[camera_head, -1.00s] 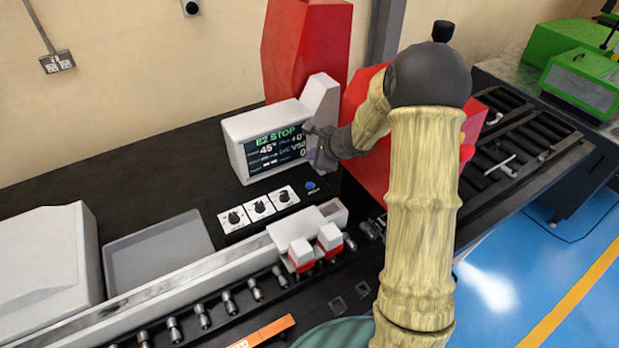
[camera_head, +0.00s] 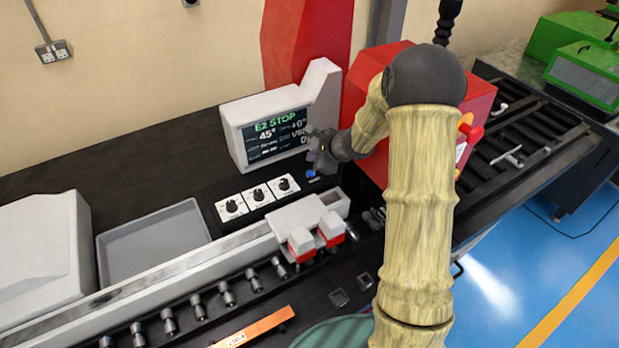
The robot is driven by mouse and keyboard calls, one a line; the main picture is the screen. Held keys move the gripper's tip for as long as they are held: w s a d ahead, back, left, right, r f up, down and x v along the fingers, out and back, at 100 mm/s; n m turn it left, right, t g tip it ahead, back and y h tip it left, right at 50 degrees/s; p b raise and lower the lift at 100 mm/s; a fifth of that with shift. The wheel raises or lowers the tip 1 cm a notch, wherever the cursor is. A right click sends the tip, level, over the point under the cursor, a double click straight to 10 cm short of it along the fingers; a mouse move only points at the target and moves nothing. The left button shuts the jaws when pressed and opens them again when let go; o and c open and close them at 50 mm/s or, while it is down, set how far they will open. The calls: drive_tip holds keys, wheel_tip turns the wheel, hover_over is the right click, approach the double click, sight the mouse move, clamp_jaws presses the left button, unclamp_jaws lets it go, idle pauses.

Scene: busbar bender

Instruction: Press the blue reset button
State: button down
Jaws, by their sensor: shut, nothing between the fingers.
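The blue reset button (camera_head: 310,173) is on the black panel just below the right side of the display, to the right of the dials. My gripper (camera_head: 315,158) is shut and empty. Its tip appears just above the button in the picture, in front of the display's lower right corner. I cannot tell whether it touches the button. My forearm comes in from the right, in front of the red housing.
The display (camera_head: 274,136) reads "E2 STOP" and 45°. Several white dial plates (camera_head: 258,195) lie left of the button. Red-and-white blocks (camera_head: 316,237) stand on the rail in front. A grey tray (camera_head: 150,245) is at left.

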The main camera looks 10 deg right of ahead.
sight(310, 173)
wheel_tip(310, 173, down, 3)
drive_tip(key=shift+s+r+b, duration=0.15)
drive_tip(key=shift+r+b, duration=0.05)
drive_tip(key=shift+b, duration=1)
drive_tip(key=shift+f, duration=0.2)
idle(0.8)
drive_tip(key=shift+f+b, duration=0.35)
drive_tip(key=shift+b, duration=0.4)
drive_tip(key=shift+f+b, duration=0.45)
drive_tip(key=shift+b, duration=0.25)
idle(0.6)
drive_tip(key=shift+r, duration=0.15)
drive_tip(key=shift+r+p, duration=0.55)
drive_tip(key=shift+r, duration=0.2)
